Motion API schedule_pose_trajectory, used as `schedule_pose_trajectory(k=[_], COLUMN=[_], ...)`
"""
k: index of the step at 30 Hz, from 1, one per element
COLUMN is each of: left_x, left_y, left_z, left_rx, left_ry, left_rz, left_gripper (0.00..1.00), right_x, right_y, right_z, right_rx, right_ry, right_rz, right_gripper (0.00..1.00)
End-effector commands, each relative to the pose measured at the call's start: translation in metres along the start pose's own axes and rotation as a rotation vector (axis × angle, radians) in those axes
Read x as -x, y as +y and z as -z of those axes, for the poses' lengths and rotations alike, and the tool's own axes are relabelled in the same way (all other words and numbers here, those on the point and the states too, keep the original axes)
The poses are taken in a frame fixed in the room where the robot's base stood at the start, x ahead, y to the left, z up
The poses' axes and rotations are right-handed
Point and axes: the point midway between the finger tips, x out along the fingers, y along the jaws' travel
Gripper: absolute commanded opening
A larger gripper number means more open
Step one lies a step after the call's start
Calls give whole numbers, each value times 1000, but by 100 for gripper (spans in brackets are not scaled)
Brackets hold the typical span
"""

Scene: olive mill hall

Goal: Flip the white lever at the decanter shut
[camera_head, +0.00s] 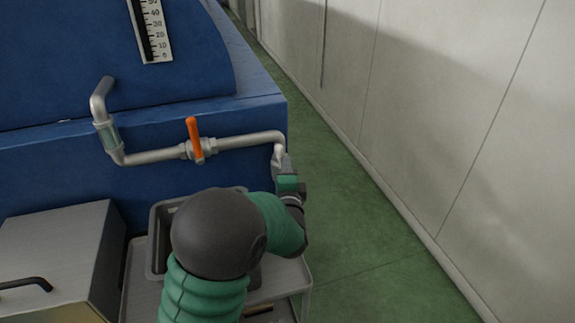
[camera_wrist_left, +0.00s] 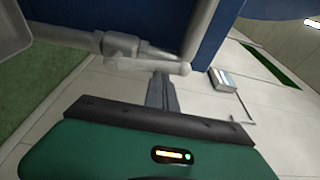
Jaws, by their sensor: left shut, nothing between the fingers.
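The blue decanter (camera_head: 60,165) carries a grey pipe with an orange lever (camera_head: 195,135) standing upright on a valve. In the left wrist view a white lever (camera_wrist_left: 150,67) lies roughly along the grey pipe, beside a valve body (camera_wrist_left: 120,46). I cannot make out this white lever in the head view. My left gripper (camera_head: 281,163) is at the right end of the pipe, by its downward bend. In the wrist view its fingers (camera_wrist_left: 160,80) are shut and empty, with the tips close to the lever; I cannot tell if they touch. My right gripper is out of view.
A dark grey bin (camera_head: 158,240) sits on a grey cart (camera_head: 135,285) below the pipe, partly behind my arm. A metal box (camera_head: 60,245) with a black handle stands at left. Green floor (camera_head: 370,255) is clear between decanter and pale wall (camera_head: 460,120).

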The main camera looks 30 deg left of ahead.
Motion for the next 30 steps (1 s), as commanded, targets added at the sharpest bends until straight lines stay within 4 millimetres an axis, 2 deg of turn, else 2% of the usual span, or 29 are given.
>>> schedule_pose_trajectory(k=[3, 12, 30], left_x=[1, 4, 5], left_y=[0, 5, 7], left_z=[-9, -22, -28], left_rx=[-2, -1, 2], left_ry=[-4, -6, -8], left_rz=[-1, 0, 1], left_gripper=[0, 0, 0], right_x=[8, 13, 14], right_y=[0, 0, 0], right_z=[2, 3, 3], right_rx=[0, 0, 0], right_ry=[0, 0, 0], right_rz=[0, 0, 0], right_gripper=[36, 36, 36])
